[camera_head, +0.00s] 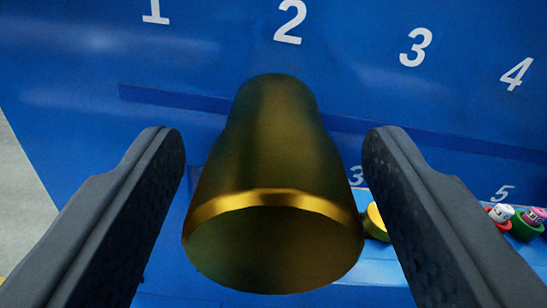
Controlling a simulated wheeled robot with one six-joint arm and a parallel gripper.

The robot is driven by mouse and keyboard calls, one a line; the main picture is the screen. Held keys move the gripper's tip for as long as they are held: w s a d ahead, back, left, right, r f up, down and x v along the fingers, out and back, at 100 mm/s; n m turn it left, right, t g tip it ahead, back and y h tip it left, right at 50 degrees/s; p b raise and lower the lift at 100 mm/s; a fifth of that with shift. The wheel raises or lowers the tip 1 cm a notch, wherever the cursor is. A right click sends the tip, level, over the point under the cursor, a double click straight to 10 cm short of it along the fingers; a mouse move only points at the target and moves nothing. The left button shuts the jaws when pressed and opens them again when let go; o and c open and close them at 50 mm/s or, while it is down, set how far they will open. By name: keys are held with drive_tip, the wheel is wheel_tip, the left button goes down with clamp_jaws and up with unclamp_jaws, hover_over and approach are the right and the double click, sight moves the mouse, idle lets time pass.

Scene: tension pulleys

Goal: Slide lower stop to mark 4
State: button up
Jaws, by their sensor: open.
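A gold-coloured, stepped cylindrical stop (273,170) projects from the blue panel (215,45) toward the camera. It stands below the white mark 2 (290,21), on a dark horizontal slot (430,138). My gripper (273,145) is open, with one black finger on each side of the stop. Gaps show between the stop and both fingertips. Mark 4 (517,74) is at the right edge of the view, with mark 3 (416,47) between it and the stop. The slot behind the stop is hidden.
A lower blue ledge (375,272) carries a small yellow piece (376,222) and several small coloured pieces (515,219) at the right. Smaller numbers 3 and 5 show on the panel above it. The slot between the right finger and mark 4 looks clear.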

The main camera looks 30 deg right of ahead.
clamp_jaws()
drive_tip(key=s+d, duration=0.1)
drive_tip(key=d, duration=0.2)
drive_tip(key=s+d, duration=0.1)
drive_tip(key=d, duration=0.2)
drive_tip(key=s+d, duration=0.2)
drive_tip(key=d, duration=0.1)
drive_tip(key=shift+d, duration=0.15)
unclamp_jaws()
drive_tip(key=v, duration=1.7)
drive_tip(key=shift+s, duration=0.2)
idle(0.3)
